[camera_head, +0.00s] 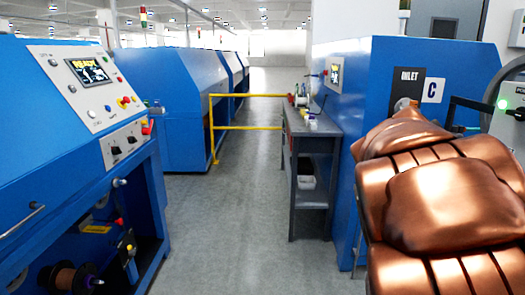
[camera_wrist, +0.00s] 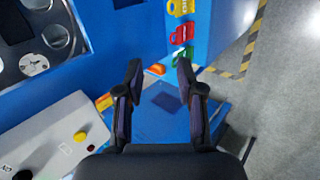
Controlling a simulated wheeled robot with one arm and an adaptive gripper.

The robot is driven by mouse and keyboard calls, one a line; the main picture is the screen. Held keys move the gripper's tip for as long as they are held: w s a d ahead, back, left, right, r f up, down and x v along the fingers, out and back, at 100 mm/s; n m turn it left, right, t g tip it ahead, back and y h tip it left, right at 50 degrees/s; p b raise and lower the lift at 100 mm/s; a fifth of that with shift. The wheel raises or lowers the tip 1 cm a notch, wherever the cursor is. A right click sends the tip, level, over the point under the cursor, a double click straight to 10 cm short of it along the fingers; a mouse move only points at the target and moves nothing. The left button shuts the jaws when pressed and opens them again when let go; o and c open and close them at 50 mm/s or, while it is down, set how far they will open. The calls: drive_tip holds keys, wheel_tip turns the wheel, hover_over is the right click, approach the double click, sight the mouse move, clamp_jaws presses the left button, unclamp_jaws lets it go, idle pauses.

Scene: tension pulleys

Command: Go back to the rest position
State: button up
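My gripper (camera_wrist: 159,68) is in the wrist view, with its two dark fingers spread apart. I cannot tell how far the fingers are from these. The gripper cannot be made out in the head view.
A blue machine (camera_head: 40,140) with a control panel (camera_head: 90,85) stands left. A grey bench (camera_head: 310,131) and a blue inlet cabinet (camera_head: 370,75) stand right. A yellow barrier (camera_head: 245,128) crosses the aisle; the grey floor (camera_head: 230,230) before it is clear.

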drive_tip(key=s+a+f+n+g+y, duration=0.1)
drive_tip(key=s+a+f+y, duration=0.3)
drive_tip(key=s+a+f, duration=0.65)
drive_tip(key=s+a+f+n+y, duration=0.1)
drive_tip(key=s+a+f+y, duration=0.45)
drive_tip(key=a, duration=0.75)
wheel_tip(320, 180, up, 14)
drive_tip(key=h+p, duration=0.1)
drive_tip(key=p, duration=1.3)
drive_tip(key=shift+w+a+f+t, duration=0.15)
drive_tip(key=shift+w+f+t, duration=0.05)
drive_tip(key=shift+w+t, duration=0.2)
